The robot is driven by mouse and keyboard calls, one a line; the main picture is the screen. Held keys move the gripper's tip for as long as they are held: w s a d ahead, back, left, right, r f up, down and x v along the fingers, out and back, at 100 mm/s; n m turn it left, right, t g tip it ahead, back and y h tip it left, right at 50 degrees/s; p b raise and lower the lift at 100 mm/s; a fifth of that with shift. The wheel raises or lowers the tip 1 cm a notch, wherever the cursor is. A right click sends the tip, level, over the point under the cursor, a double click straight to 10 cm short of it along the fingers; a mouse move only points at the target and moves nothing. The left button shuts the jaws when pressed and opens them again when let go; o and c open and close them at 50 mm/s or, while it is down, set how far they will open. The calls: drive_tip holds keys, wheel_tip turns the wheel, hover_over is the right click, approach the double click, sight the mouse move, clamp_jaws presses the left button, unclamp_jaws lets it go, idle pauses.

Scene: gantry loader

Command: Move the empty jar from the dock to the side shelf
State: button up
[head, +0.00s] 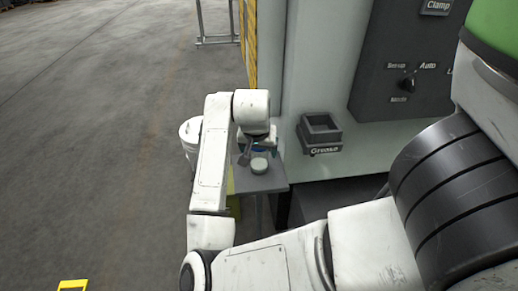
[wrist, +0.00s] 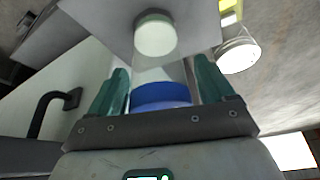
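My gripper (head: 256,145) is over the small grey side shelf (head: 270,182), past the far end of my arm. In the wrist view its two teal fingers (wrist: 162,88) stand on either side of a jar with a blue end (wrist: 160,95) and appear to hold it. The dock marked Grease (head: 320,130), on the machine's side, looks empty.
A white bucket (head: 190,135) stands on the left behind my arm, and it shows in the wrist view (wrist: 238,54). The pale machine wall (head: 330,60) with a dark control panel (head: 405,75) is on the right. The floor on the left is open.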

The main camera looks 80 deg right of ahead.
drive_tip(key=shift+o, duration=0.4)
drive_tip(key=shift+r, duration=0.4)
drive_tip(key=p+v, duration=0.1)
drive_tip(key=v, duration=1)
drive_tip(key=shift+a+r, duration=0.2)
drive_tip(key=shift+r, duration=0.1)
